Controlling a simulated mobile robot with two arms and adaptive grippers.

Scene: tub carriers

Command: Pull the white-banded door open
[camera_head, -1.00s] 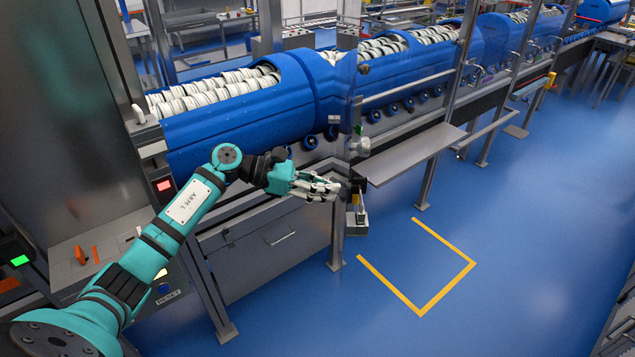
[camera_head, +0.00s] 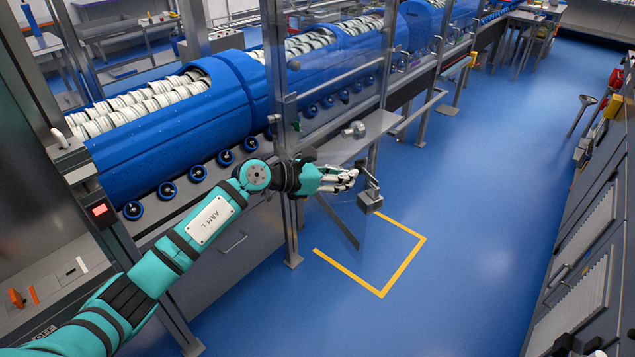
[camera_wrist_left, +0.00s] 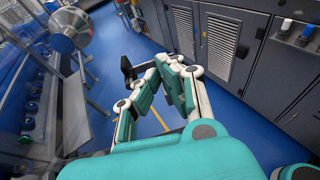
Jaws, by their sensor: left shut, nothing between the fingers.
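The clear door (camera_head: 345,165) stands at an angle out from the machine line, over the floor. Its dark lower bar (camera_head: 336,220) slants outward, away from the steel post. I cannot make out a white band on it. A grey block on a bent bar (camera_head: 369,200) hangs at its outer side. My left gripper (camera_head: 352,178) is just left of this block; whether they touch is unclear. In the left wrist view its fingers (camera_wrist_left: 170,62) are closed together and empty, with a dark piece near the tips. My right gripper is not in view.
Blue drums (camera_head: 165,150) with white discs line the left behind steel posts (camera_head: 291,232). A round metal fitting (camera_head: 355,130) sits above my gripper. Yellow tape (camera_head: 405,267) marks clear blue floor. Grey cabinets (camera_head: 585,270) stand at the right.

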